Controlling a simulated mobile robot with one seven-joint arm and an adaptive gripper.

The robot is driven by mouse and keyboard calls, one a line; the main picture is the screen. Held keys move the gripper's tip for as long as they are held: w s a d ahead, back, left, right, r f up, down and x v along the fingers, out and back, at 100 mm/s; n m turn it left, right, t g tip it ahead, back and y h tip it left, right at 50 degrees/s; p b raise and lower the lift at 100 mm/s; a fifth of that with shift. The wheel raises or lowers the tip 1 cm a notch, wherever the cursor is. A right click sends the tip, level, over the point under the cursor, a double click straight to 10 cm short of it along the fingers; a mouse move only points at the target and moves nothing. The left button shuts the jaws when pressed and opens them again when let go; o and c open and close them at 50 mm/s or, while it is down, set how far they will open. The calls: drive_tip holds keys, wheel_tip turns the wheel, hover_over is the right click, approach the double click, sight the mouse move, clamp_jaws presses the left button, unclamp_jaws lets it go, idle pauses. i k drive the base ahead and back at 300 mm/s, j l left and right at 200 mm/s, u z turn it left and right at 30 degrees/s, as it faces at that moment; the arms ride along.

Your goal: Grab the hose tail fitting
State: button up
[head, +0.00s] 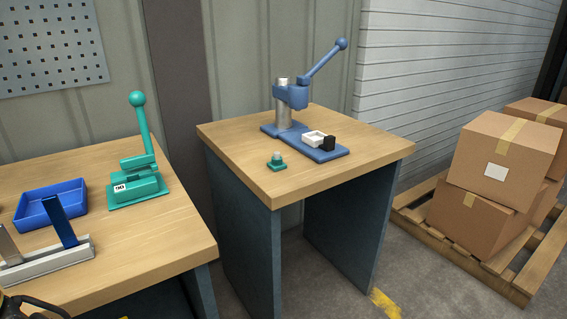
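No part is plainly recognisable as the hose tail fitting. The nearest match is a small grey piece (276,156) seated upright on a small teal square base (277,167), near the front left of the middle wooden table (330,177). It is too small to make out its shape, and I cannot tell whether the grey piece and the base are separate. My gripper does not show in the head view. A dark and yellow shape is cut off at the bottom left corner, and I cannot tell what it is.
A blue lever press (292,97) stands behind, with a white box (313,137) and a black block (328,143) on its base. The left bench holds a teal lever tool (142,180), blue tray (50,204) and metal rail fixture (48,262). Cartons (500,155) stand on a pallet (510,284) at right.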

sight(275, 165)
drive_tip(key=i+l, duration=0.75)
drive_tip(key=l, duration=0.15)
